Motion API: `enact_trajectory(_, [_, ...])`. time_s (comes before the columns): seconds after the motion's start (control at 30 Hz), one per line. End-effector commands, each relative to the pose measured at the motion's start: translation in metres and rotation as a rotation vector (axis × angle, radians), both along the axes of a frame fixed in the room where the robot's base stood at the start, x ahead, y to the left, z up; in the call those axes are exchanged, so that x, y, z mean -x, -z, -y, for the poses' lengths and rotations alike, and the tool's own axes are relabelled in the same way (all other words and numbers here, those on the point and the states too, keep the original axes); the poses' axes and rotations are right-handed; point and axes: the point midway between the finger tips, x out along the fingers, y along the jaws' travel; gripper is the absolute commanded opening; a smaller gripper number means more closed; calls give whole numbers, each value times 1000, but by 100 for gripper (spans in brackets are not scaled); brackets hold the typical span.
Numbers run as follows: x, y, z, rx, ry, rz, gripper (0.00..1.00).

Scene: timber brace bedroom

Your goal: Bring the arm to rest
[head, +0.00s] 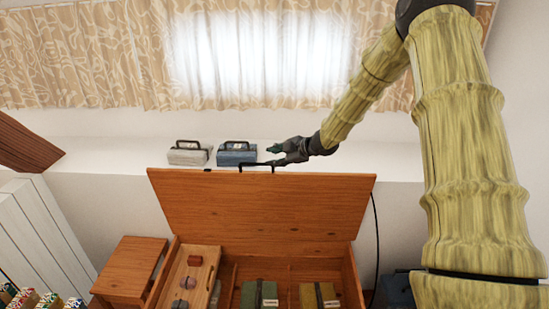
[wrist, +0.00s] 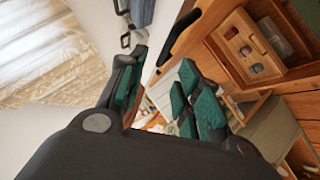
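My gripper (head: 271,156) is in the head view at the top edge of the raised wooden lid (head: 260,205), close by its black handle (head: 256,164). In the wrist view the green-padded fingers of my gripper (wrist: 163,62) stand apart with nothing held between them. The black handle (wrist: 180,30) shows just beyond the fingertips. I cannot tell whether a finger touches it. The lid stands up at the back of the open wooden chest (head: 357,285). My arm reaches in from the right.
A grey case (head: 188,155) and a blue case (head: 237,156) stand on the white ledge behind the lid. The chest holds a wooden tray (head: 204,256), a green case (head: 259,294) and an olive case (head: 319,295). A small wooden stand (head: 130,268) is left of it. Curtains (head: 80,60) hang behind.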

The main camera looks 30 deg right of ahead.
Motion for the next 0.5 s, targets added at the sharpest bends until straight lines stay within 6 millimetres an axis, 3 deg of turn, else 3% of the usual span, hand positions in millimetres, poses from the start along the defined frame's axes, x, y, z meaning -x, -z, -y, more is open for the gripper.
enact_trajectory(0.33, [1,6,-4,-8,3,-9,34])
enact_trajectory(0.43, [9,27,-18,-40,23,-44,34])
enact_trajectory(0.5, [18,53,-34,-81,51,-89,34])
